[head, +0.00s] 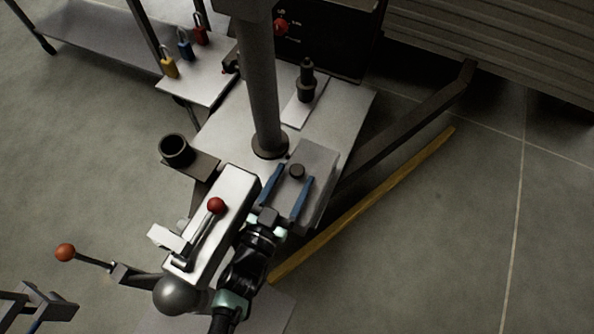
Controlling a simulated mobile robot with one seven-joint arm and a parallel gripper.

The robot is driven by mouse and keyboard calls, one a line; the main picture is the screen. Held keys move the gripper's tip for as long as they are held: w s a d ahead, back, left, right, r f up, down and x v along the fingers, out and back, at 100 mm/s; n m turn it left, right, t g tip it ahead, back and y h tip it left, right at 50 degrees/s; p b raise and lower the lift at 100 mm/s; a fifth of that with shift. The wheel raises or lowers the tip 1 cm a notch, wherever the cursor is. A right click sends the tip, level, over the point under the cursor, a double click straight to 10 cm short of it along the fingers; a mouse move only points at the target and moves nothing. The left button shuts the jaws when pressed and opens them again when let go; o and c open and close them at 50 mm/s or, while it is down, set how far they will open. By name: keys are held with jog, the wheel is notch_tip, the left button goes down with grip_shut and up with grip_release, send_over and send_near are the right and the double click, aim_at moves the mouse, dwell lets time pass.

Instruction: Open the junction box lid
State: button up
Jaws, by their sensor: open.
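The junction box (323,160) is a grey box with a lighter flat lid, beside the foot of the dark post. A short dark round knob (297,171) stands on its lid. My gripper (295,172) is open, with its two blue fingers over the lid, one on each side of the knob. A gap shows between the knob and each finger. The lid looks closed. From this angle I cannot tell how high the fingertips are above the lid, and my gripper hides the near part of the box.
A white housing with a red-knobbed lever (216,205) stands close left of my gripper. The dark post (262,90) rises just behind the box. A dark cup (176,150) is at left, padlocks (185,45) farther back. A yellow bar (370,200) lies right; floor beyond is clear.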

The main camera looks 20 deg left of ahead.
jog(key=shift+w+b, duration=0.3)
jog(key=shift+w, duration=1.15)
grip_shut()
jog(key=shift+d, duration=0.1)
